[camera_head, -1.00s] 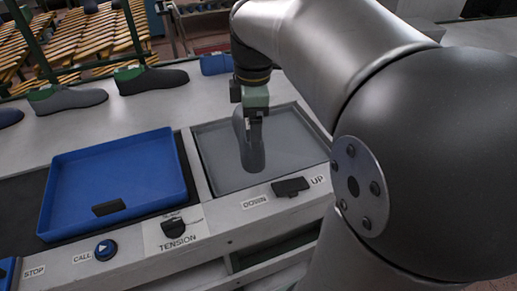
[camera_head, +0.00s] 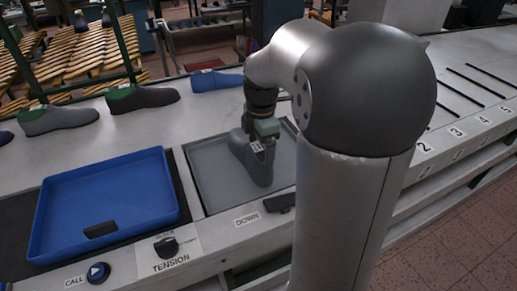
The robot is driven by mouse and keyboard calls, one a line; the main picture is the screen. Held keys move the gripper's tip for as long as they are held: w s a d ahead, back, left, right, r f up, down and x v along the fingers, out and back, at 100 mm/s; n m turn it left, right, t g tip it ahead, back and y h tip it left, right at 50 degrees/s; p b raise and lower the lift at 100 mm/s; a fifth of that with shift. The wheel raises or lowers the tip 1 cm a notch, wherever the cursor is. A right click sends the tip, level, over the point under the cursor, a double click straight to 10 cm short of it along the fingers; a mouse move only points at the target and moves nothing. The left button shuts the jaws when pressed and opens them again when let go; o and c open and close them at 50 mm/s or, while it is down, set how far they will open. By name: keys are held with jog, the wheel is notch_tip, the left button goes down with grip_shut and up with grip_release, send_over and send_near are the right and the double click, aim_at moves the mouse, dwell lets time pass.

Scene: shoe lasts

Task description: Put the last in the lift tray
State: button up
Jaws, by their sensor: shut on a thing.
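The grey last (camera_head: 258,168) is in my gripper (camera_head: 258,140), over the lift tray. Its toe points down and toward the front of the tray. My gripper is shut on its upper part. The lift tray (camera_head: 208,163) is a shallow grey tray set in the bench, to the right of the blue tray. I cannot tell whether the last touches the tray floor. My arm hides the tray's right part.
A blue tray (camera_head: 50,240) holding a small dark piece (camera_head: 100,229) lies left. Grey lasts with green tops (camera_head: 58,118) (camera_head: 140,98) and a blue one (camera_head: 215,80) stand behind. A tension knob (camera_head: 166,246) and a DOWN/UP switch (camera_head: 280,203) sit in front.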

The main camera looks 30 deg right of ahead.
aim_at(263, 149)
jog(key=shift+w+d+f, duration=0.15)
jog(key=shift+d+f, duration=0.25)
jog(key=shift+f, duration=0.05)
notch_tip(263, 149, down, 2)
jog(key=shift+w+d+f, duration=0.15)
jog(key=shift+f, duration=0.55)
jog(key=shift+f, duration=0.2)
jog(key=o, duration=1.9)
jog(key=shift+r, duration=0.1)
